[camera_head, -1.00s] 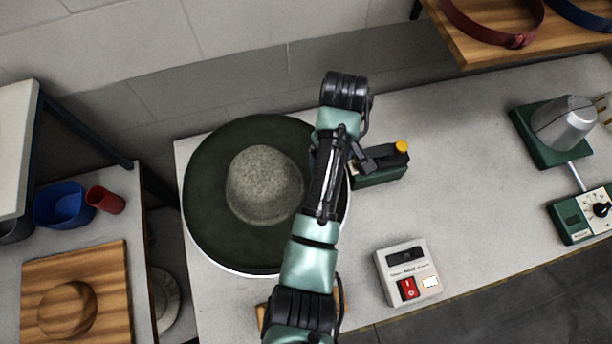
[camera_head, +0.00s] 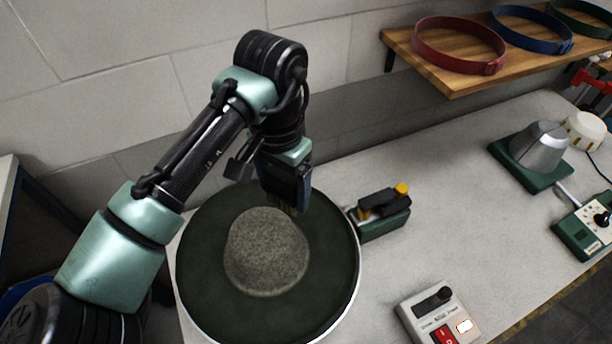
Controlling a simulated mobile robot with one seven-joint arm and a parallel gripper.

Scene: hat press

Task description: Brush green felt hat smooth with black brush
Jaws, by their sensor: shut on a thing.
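The felt hat (camera_head: 205,262) has a wide dark green brim and a speckled grey-green crown (camera_head: 266,252). It lies on a round base with a pale rim on the bench. My gripper (camera_head: 290,207) points down over the far right side of the brim, just behind and right of the crown. It is shut on a dark thing, taken as the black brush; the brush is hardly distinguishable from the dark fingers. I cannot tell whether the brush touches the felt.
A green device with a yellow knob (camera_head: 382,214) stands close to the hat's right. A switch box (camera_head: 440,318) is at the front. A metal form on a green base (camera_head: 535,155) stands farther right. A wooden shelf (camera_head: 440,75) with hat bands overhangs the back. The bench middle is clear.

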